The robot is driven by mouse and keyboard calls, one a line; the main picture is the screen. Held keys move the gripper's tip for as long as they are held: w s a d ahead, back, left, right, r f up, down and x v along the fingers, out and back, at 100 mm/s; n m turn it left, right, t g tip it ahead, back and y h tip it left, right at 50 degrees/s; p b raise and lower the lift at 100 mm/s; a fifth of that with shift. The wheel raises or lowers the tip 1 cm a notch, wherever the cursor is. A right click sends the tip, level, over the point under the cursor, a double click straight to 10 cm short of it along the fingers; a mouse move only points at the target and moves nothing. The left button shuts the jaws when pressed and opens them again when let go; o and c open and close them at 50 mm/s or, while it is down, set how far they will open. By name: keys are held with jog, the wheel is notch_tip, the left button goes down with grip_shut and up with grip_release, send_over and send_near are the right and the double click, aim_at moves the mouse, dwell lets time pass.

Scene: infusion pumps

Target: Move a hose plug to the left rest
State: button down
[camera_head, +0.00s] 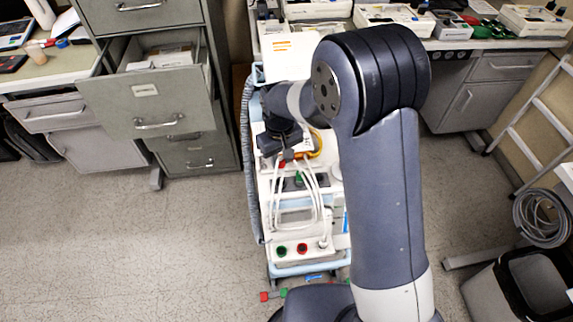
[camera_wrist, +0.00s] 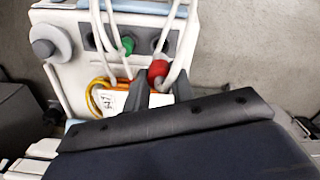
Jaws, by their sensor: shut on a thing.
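My gripper (camera_wrist: 160,88) is shut on a red hose plug (camera_wrist: 158,72) in the wrist view, its dark fingertips on either side of it. A white hose (camera_wrist: 178,48) runs up from the red plug. A green hose plug (camera_wrist: 127,45) sits at the panel with dark round ports (camera_wrist: 103,40), apart from my fingers. In the head view my gripper (camera_head: 288,155) is over the far part of the pump cart, mostly hidden by my arm. The red plug (camera_head: 281,164) and green plug (camera_head: 299,178) show small there. I cannot make out which holder is the left rest.
The nearer pump (camera_head: 300,262) has a green and a red round fitting on top. White hoses (camera_head: 318,200) loop over the cart. A grey filing cabinet with an open drawer (camera_head: 160,105) stands left. Yellow-orange tubing (camera_wrist: 95,92) lies close to my gripper. Floor left of the cart is clear.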

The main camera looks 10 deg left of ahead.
aim_at(280, 168)
jog(key=shift+w+a+f+b, duration=0.15)
jog(key=shift+f+b, duration=1.8)
jog(key=shift+f, duration=0.6)
jog(key=shift+f+b, duration=1.15)
jog(key=shift+f, duration=0.45)
jog(key=c, duration=1.1)
grip_release()
jog(key=shift+r, duration=0.15)
notch_tip(280, 168, up, 11)
jog(key=shift+f, duration=0.15)
